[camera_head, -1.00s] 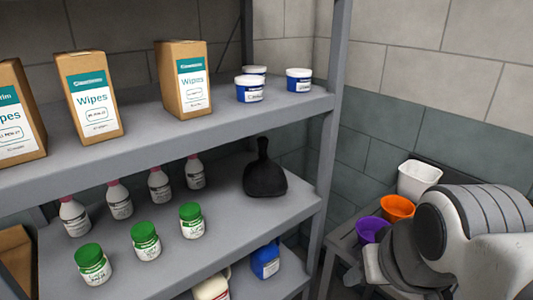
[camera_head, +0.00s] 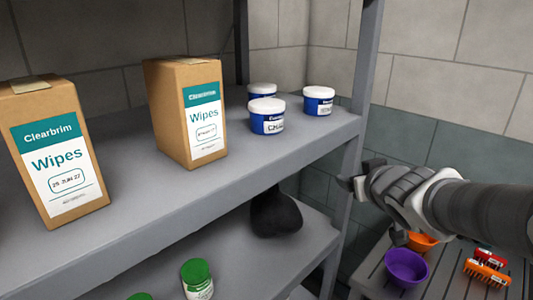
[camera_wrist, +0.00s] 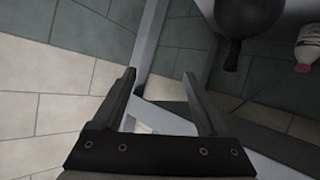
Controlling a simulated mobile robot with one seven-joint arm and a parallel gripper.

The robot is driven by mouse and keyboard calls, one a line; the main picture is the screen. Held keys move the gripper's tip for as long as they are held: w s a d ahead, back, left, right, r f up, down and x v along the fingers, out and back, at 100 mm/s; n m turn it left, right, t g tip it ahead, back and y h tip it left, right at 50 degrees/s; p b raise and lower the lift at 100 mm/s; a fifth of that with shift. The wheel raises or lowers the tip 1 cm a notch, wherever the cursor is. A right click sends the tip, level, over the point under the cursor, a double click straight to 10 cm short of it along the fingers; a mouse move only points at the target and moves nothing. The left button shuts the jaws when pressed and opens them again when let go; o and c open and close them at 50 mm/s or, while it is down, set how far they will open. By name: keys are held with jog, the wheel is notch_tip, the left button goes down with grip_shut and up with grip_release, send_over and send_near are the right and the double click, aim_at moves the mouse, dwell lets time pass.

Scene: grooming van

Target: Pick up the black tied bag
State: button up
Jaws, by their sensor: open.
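The black tied bag (camera_head: 275,213) sits on the lower shelf (camera_head: 248,262) near its right end. In the head view its top is hidden behind the upper shelf's edge. In the wrist view the bag (camera_wrist: 248,18) shows at the top right, its dark knotted neck pointing down in the picture. My gripper (camera_head: 352,185) is right of the bag, beside the shelf's front right post. In the wrist view my gripper (camera_wrist: 158,85) is open, with nothing between its two fingers. The bag lies apart from the fingers.
Wipes boxes (camera_head: 185,112) and blue-white tubs (camera_head: 267,116) stand on the upper shelf (camera_head: 215,185). Green-lidded jars (camera_head: 197,278) stand on the lower shelf. A slatted bench (camera_head: 437,285) with a purple bowl (camera_head: 406,267) is at right.

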jog(key=w+a+f+n+y, duration=0.1)
jog(key=w+a+n+y, duration=0.1)
jog(key=w+a+y, duration=0.15)
jog(key=n+g+y, duration=0.1)
jog(key=n+y, duration=0.2)
jog(key=y, duration=0.2)
send_near(277, 179)
jog(key=b+x, duration=0.2)
jog(key=x, duration=0.6)
jog(key=shift+w+a, duration=0.1)
jog(key=shift+w, duration=0.05)
jog(key=shift+b+x, duration=0.4)
jog(key=shift+x, duration=2.7)
jog(key=shift+r, duration=0.1)
grip_shut()
jog(key=shift+r, duration=0.1)
